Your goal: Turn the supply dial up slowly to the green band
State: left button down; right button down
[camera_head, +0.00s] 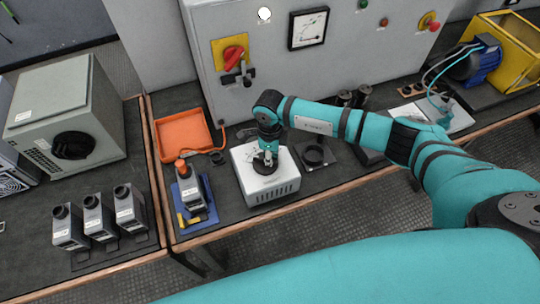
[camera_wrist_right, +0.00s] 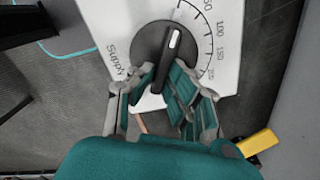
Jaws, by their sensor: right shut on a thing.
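The white supply box (camera_head: 270,187) stands on the bench near its front edge, with a round black dial on top. In the right wrist view the dial (camera_wrist_right: 160,45) has a raised bar with a white pointer mark, directed up and slightly right. The box face (camera_wrist_right: 112,22) reads "Supply" and carries a scale arc with 50, 100 and 150. No green band shows on the visible part. My right gripper (camera_head: 265,158) reaches down onto the dial; its fingers (camera_wrist_right: 168,85) are closed about the near end of the bar. My left gripper is out of view.
A panel meter (camera_head: 309,28) and a red rotary switch (camera_head: 233,58) are on the grey cabinet behind; the meter reading is too small to tell. An orange tray (camera_head: 183,134) and a device with an orange top (camera_head: 190,190) stand left of the box. A dark ring-shaped holder (camera_head: 314,154) is right of it.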

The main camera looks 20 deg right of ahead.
jog(key=shift+m, duration=0.3)
jog(key=shift+s+m+b, duration=0.15)
jog(key=shift+m+b, duration=0.35)
jog(key=shift+m, duration=0.5)
jog(key=shift+s+a+m+b, duration=0.15)
jog(key=shift+m+b, duration=0.25)
jog(key=shift+m, duration=1)
jog(key=c, duration=1.3)
grip_release()
jog(key=shift+c, duration=0.2)
jog(key=shift+r, duration=0.1)
notch_tip(320, 180, up, 12)
jog(key=shift+a, duration=0.1)
